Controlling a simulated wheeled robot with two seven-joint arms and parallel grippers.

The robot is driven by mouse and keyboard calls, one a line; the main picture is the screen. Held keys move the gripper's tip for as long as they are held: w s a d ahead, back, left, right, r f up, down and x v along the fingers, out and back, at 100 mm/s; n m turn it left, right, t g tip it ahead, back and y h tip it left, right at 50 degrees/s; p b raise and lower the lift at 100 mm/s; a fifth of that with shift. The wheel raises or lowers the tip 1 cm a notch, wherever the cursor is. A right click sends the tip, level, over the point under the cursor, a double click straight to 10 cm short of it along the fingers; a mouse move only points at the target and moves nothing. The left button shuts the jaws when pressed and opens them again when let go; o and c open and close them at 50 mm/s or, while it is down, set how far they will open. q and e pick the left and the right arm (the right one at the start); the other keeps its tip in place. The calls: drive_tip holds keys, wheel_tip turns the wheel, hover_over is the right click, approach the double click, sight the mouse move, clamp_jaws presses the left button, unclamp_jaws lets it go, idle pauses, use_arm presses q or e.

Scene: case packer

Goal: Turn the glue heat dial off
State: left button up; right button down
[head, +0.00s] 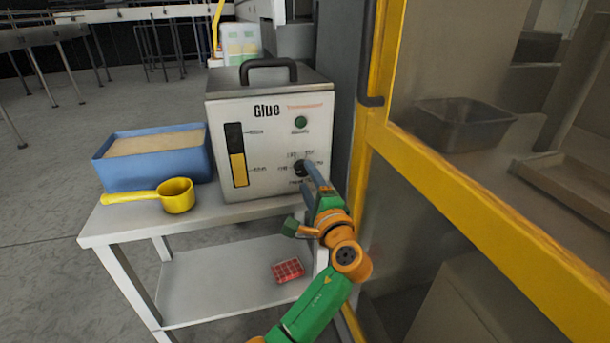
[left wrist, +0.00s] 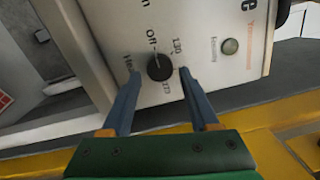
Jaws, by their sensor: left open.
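The glue heat dial (head: 300,168) is a round black knob on the front of the white glue machine (head: 262,120). In the left wrist view the dial (left wrist: 160,67) has printed marks around it, one reading "Off". I cannot clearly tell which mark its pointer faces. My left gripper (head: 311,172) is at the machine's front, close to the dial and partly covering its lower right side. In the left wrist view its two blue fingers (left wrist: 159,74) are apart, one on each side of the dial, with gaps showing between fingers and knob. My right gripper is not in view.
The machine stands on a white table (head: 240,208) beside a blue bin (head: 155,158) of pale pellets and a yellow scoop (head: 176,195). A red tray (head: 288,270) lies on the lower shelf. A yellow frame (head: 450,170) with clear panels stands close on the right.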

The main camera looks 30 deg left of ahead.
use_arm(q)
drive_tip(key=v, duration=0.5)
drive_tip(key=shift+s+d, duration=0.15)
drive_tip(key=shift+s, duration=0.2)
drive_tip(key=shift+s, duration=0.1)
